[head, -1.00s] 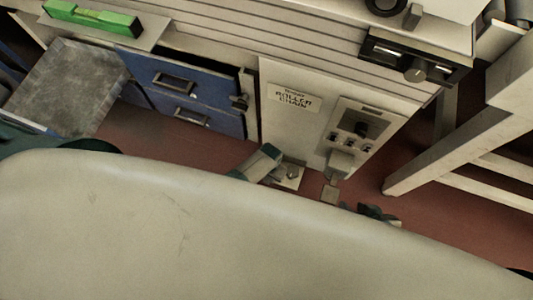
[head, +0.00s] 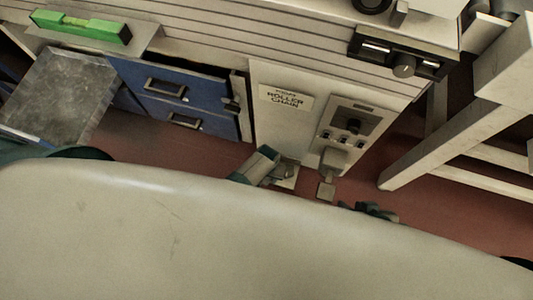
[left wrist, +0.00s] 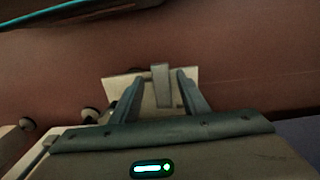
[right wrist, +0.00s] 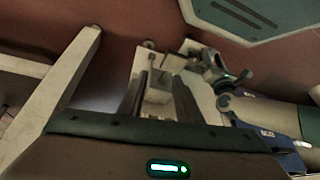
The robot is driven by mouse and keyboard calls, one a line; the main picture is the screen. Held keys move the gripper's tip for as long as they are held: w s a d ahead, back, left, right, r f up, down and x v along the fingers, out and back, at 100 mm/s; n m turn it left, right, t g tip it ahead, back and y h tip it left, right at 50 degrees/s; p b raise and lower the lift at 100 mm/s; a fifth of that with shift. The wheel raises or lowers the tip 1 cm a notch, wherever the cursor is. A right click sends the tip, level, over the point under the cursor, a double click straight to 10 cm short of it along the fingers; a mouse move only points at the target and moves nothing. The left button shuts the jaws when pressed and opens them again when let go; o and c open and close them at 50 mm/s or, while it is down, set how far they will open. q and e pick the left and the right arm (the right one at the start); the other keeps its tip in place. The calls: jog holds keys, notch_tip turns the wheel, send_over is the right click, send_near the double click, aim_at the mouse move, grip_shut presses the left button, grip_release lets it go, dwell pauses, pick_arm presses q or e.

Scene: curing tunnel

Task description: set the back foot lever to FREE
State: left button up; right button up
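A small foot lever on a pale plate (head: 288,182) sits low at the foot of the cabinet. My left gripper (head: 270,168) is beside it. In the left wrist view the fingers (left wrist: 160,92) are apart, with the upright lever (left wrist: 160,82) between them and a gap at each side. A second small pale pedal-like part (head: 325,190) is low to the right, below the control panel. My right gripper (head: 368,211) is near it. In the right wrist view its fingers (right wrist: 163,95) are apart, with a pale block (right wrist: 158,92) beyond them. No FREE marking is readable.
The pale cabinet carries a ROLLER CHAIN label (head: 286,98) and a control panel (head: 350,125). Blue drawers (head: 172,85) and a grey metal plate (head: 60,95) are at left. A pale frame leg (head: 430,155) stands at right. My own body hides the foreground.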

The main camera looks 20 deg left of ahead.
jog(key=shift+r, duration=0.1)
pick_arm(q)
jog(key=shift+r+p, duration=0.4)
jog(key=shift+r, duration=0.15)
notch_tip(320, 180, up, 5)
jog(key=p, duration=0.3)
jog(key=shift+f, duration=0.1)
notch_tip(320, 180, up, 12)
jog(key=p, duration=0.4)
jog(key=shift+f, duration=0.25)
pick_arm(e)
jog(key=s+d+f+g+h, duration=0.1)
jog(key=s+d+f+g, duration=0.1)
jog(key=f, duration=1.2)
jog(key=shift+d+f, duration=0.2)
jog(key=shift+d, duration=0.7)
pick_arm(q)
jog(key=shift+s+a, duration=0.1)
jog(key=s+a+f+m+t+h+p, duration=0.1)
jog(key=s+a+t+p, duration=0.4)
jog(key=s+a, duration=0.5)
jog(key=shift+s+f+m+p, duration=0.35)
jog(key=shift+s+m, duration=0.25)
pick_arm(e)
jog(key=w+a+f+t, duration=0.1)
jog(key=a+f+t, duration=0.1)
jog(key=a, duration=0.1)
jog(key=shift+w+f+y, duration=0.15)
jog(key=shift+w+y, duration=0.15)
jog(key=shift+w, duration=0.05)
